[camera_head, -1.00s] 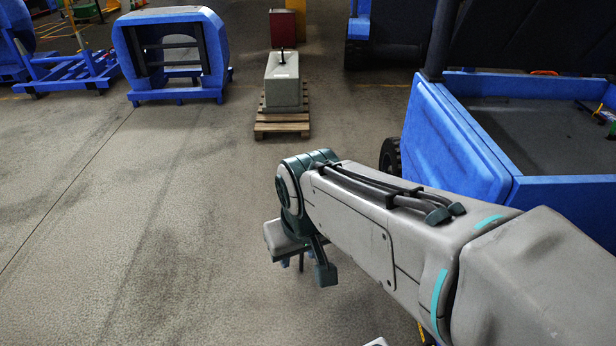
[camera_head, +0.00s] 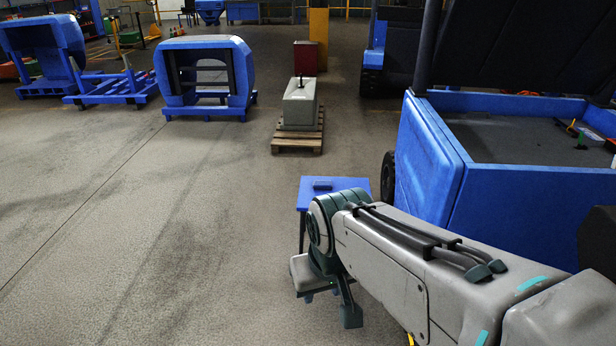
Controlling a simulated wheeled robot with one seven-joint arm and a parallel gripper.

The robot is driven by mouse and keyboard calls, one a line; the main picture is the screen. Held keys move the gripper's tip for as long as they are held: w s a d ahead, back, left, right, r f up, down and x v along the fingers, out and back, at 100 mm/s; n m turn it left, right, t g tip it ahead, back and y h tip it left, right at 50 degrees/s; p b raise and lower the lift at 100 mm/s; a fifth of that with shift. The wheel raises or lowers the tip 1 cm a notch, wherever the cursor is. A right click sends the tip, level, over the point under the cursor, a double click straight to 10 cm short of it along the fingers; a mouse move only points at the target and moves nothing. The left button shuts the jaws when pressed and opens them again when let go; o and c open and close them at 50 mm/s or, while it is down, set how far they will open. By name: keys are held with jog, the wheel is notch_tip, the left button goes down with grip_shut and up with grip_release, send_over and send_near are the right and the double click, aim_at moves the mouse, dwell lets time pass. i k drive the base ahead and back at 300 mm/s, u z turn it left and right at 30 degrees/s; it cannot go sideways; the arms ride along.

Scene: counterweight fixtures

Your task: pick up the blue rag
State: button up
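A small blue table (camera_head: 309,199) stands on the floor just beyond my arm's wrist, partly hidden by it. A small dark blue item (camera_head: 322,185) lies on its top; it may be the blue rag, but it is too small to tell. My gripper (camera_head: 329,302) hangs at the end of my arm, lower and nearer than the table top in the picture. The wrist hides much of it, and its opening cannot be made out. Small blue patches show under the wrist; I cannot tell what they are.
A large blue vehicle with an open bed (camera_head: 530,135) stands close on the right. A concrete block (camera_head: 300,107) sits on a wooden pallet (camera_head: 297,140) farther back. A blue frame (camera_head: 205,75) stands at the back left. The floor on the left is clear.

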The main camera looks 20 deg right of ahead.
aim_at(321, 185)
jog(key=z, duration=0.55)
jog(key=i, duration=1.65)
jog(key=u, duration=0.05)
jog(key=k, duration=0.5)
jog(key=u, duration=0.65)
jog(key=i, duration=0.95)
jog(key=z, duration=3.55)
